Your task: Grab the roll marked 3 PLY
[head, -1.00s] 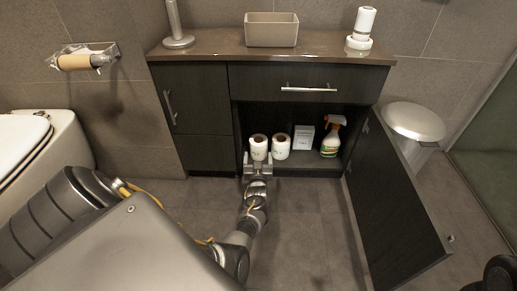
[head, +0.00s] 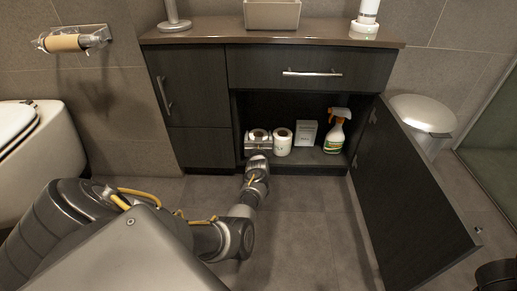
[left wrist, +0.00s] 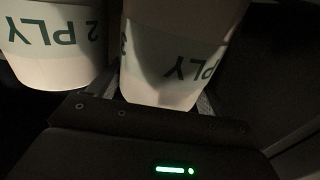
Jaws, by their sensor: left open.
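Two white paper rolls stand side by side in the open cabinet. In the left wrist view, seen upside down, the near roll (left wrist: 175,45) reads PLY; a partly cut-off mark at its edge looks like a 3. The other roll (left wrist: 50,45) there reads 2 PLY. In the head view the near roll is the left one (head: 258,134), and the 2 PLY roll (head: 283,141) is just to its right. My left gripper (head: 258,142) is open, with its fingers on either side of the left roll. Contact cannot be told. My right gripper is not in view.
A white box (head: 307,133) and a spray bottle (head: 336,132) stand right of the rolls on the cabinet floor (head: 315,160). The cabinet door (head: 410,200) is open to the right. The drawer (head: 310,68) is above the opening.

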